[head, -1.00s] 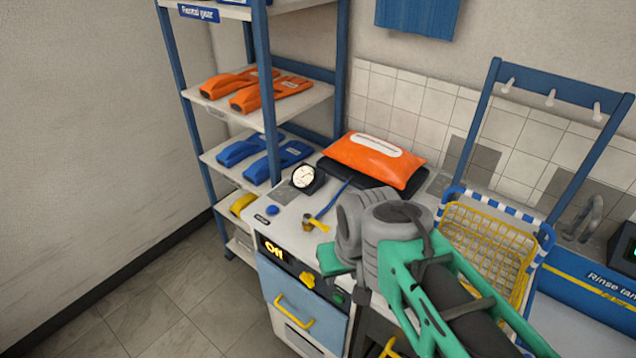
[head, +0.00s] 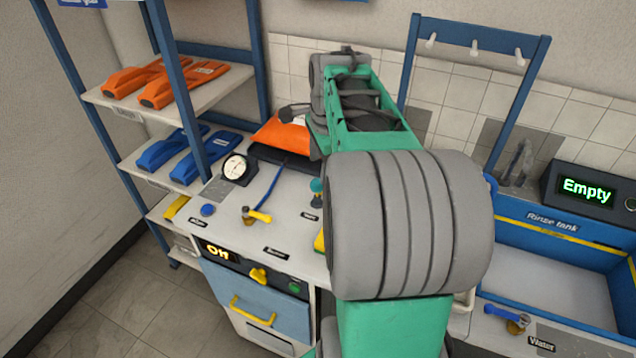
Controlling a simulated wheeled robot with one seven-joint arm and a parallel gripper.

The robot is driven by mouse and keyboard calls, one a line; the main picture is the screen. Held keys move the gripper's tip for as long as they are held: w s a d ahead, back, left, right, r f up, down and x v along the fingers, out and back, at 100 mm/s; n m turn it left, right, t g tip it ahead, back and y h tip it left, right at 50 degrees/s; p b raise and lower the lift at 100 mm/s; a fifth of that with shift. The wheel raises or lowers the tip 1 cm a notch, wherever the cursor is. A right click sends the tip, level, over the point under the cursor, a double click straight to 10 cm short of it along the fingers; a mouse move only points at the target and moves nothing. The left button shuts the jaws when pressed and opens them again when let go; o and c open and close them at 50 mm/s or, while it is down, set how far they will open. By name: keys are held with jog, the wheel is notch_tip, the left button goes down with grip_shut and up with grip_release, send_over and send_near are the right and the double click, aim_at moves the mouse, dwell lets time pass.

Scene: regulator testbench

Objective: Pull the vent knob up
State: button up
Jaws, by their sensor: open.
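Two small knobs on the white bench top could be the vent knob; their labels are too small to read. One is a low round blue knob (head: 207,210) at the bench's left front corner. The other is a teal knob (head: 316,186) on a short stem, close to the left side of my arm. Between them is a yellow-handled brass valve (head: 256,215), and a round dial gauge (head: 236,168) stands behind. My arm reaches up and back over the bench right of these. My gripper's fingers cannot be made out; they seem hidden behind the arm.
A blue-framed shelf rack (head: 83,100) stands left of the bench. A blue rinse tank (head: 550,245) with an "Empty" display (head: 587,191) is on the right. The bench front shows a yellow selector knob (head: 258,275).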

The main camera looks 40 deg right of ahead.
aim_at(317, 181)
jog(key=x, duration=0.7)
jog(key=shift+f, duration=0.1)
jog(key=shift+c, duration=0.5)
grip_shut()
dwell(0.6)
